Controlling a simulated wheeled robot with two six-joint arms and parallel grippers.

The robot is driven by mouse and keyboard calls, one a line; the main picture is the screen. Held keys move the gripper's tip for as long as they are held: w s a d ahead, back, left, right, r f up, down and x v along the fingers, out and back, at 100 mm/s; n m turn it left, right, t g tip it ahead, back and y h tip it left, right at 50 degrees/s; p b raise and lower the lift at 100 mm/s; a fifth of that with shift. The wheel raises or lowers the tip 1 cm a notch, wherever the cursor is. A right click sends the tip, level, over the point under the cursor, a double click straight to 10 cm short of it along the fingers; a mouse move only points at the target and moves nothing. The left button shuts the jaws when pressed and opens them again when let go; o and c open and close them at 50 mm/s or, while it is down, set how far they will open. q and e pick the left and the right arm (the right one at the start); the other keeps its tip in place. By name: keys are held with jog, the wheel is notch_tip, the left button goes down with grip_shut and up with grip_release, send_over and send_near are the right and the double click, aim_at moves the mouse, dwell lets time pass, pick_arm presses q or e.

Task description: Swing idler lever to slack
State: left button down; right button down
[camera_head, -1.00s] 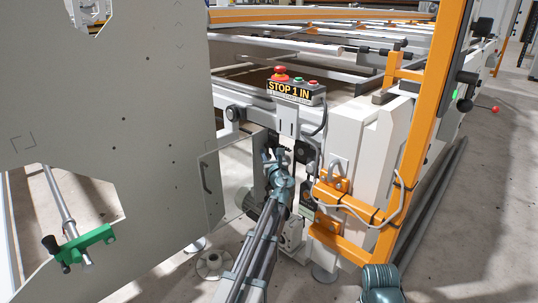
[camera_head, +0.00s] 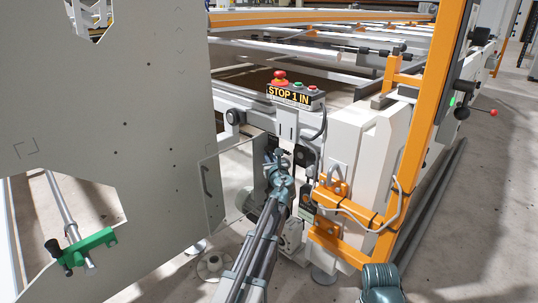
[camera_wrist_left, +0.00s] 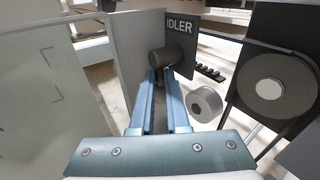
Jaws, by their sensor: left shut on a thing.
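The idler lever shows in the left wrist view as a dark cylindrical knob (camera_wrist_left: 167,61) in front of a grey plate marked IDLER (camera_wrist_left: 181,28). My left gripper (camera_wrist_left: 166,76) is shut on this knob, one blue finger on each side. Most of the lever below the knob is hidden between the fingers. In the head view my left gripper (camera_head: 274,156) reaches into the open bay under the STOP 1 IN box (camera_head: 297,94), and the lever is too small to make out there.
In the left wrist view a small grey roller (camera_wrist_left: 204,104) and a large dark wheel (camera_wrist_left: 276,88) stand right of the fingers. In the head view an open door panel (camera_head: 222,185) flanks my arm on the left, and orange brackets (camera_head: 338,232) flank it on the right.

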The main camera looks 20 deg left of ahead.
pick_arm(q)
jog(key=shift+s+d+r+n+g+h+p, duration=0.1)
jog(key=shift+r+n+g+h+p, duration=0.35)
jog(key=shift+n+g+h+p, duration=1.45)
jog(key=shift+w+d+r+m+t+h+p, duration=0.1)
jog(key=shift+r+m+h+p, duration=0.5)
jog(key=shift+p, duration=2.8)
jog(key=shift+s+d+r+n+g+h+p, duration=0.1)
jog(key=shift+r+n+g+h+p, duration=0.2)
jog(key=shift+n+g+h+p, duration=1.6)
jog(key=shift+m+t+y+p, duration=0.5)
jog(key=shift+m+t+p, duration=0.25)
jog(key=shift+m+t, duration=0.2)
jog(key=c, duration=0.9)
grip_release()
jog(key=shift+s, duration=0.1)
jog(key=p+v, duration=1)
jog(key=v, duration=0.3)
jog(key=shift+s+r, duration=0.2)
jog(key=shift+r, duration=0.05)
